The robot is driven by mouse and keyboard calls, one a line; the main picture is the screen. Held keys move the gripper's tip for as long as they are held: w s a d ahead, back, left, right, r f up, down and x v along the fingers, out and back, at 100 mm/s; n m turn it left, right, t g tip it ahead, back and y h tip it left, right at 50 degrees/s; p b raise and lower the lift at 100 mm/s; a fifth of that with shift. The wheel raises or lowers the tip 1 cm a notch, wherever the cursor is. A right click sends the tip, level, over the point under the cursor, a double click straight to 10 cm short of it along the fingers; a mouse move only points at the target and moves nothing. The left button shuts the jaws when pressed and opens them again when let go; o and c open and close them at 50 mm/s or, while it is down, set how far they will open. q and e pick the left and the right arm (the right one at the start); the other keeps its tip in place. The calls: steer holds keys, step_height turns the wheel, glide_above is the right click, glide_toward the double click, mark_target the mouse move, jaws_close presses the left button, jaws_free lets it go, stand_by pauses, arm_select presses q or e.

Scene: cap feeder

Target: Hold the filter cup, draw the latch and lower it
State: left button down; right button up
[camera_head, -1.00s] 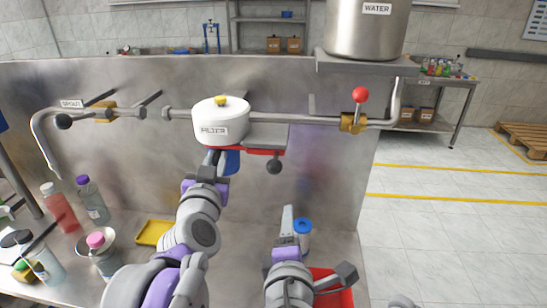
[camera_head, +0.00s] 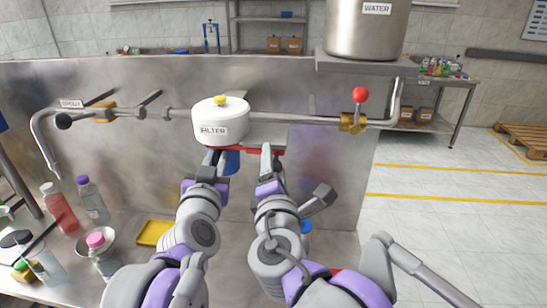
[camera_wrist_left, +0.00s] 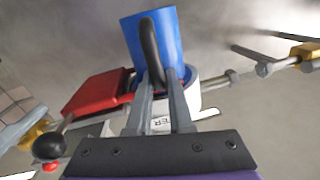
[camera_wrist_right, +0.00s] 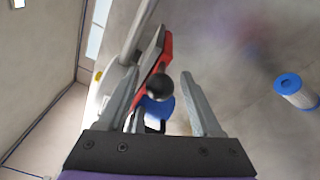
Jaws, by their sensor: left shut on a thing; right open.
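The white filter housing (camera_head: 220,122) with a yellow top knob hangs on the pipe against the steel wall. The blue filter cup (camera_head: 232,162) sits under it, and it shows larger in the left wrist view (camera_wrist_left: 140,38). My left gripper (camera_head: 215,156) is shut on the cup's dark handle (camera_wrist_left: 152,48). The red latch (camera_wrist_left: 97,95) lies beside the cup below the housing, with a black knob (camera_wrist_right: 158,86). My right gripper (camera_wrist_right: 162,92) is open, its fingers on either side of the knob in the right wrist view; contact cannot be told. In the head view, my right gripper (camera_head: 268,158) mostly hides the latch.
A red-topped valve lever (camera_head: 360,95) stands right on the pipe, near the water tank (camera_head: 367,32). A blue-ended filter cartridge (camera_wrist_right: 294,88) stands below. Bottles (camera_head: 92,200), a yellow tray (camera_head: 154,233) and a spout (camera_head: 42,140) are at left.

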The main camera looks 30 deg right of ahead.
steer(key=shift+x, duration=1.4)
jaws_close()
stand_by(0.4)
